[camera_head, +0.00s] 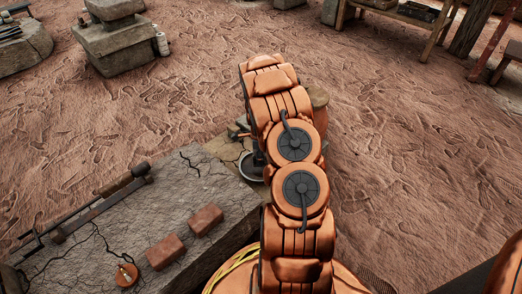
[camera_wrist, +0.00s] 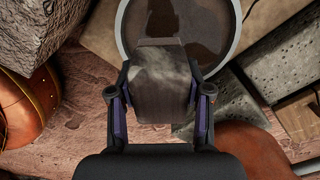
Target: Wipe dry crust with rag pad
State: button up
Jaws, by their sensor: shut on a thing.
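In the wrist view my gripper (camera_wrist: 160,100) is shut on the rag pad (camera_wrist: 160,85), a grey-brown block with a paler mottled top end. The pad lies in front of a round shallow dish (camera_wrist: 232,45) with a pale rim and dark brown patches of crust (camera_wrist: 190,22) inside. The pad overlaps the dish's near rim; I cannot tell whether it touches the crust. In the head view the dish (camera_head: 247,173) shows partly beside my arm, which hides the pad and most of my gripper.
A cracked grey stone slab (camera_head: 170,195) at lower left bears two reddish bricks (camera_head: 166,251) (camera_head: 206,219), a long metal tool (camera_head: 85,212) and a small orange round object (camera_head: 126,275). Stone blocks (camera_head: 118,42) stand at the back left. Open reddish ground (camera_head: 410,140) lies to the right.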

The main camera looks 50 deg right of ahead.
jog(key=shift+r+p, duration=0.4)
jog(key=shift+r, duration=1.1)
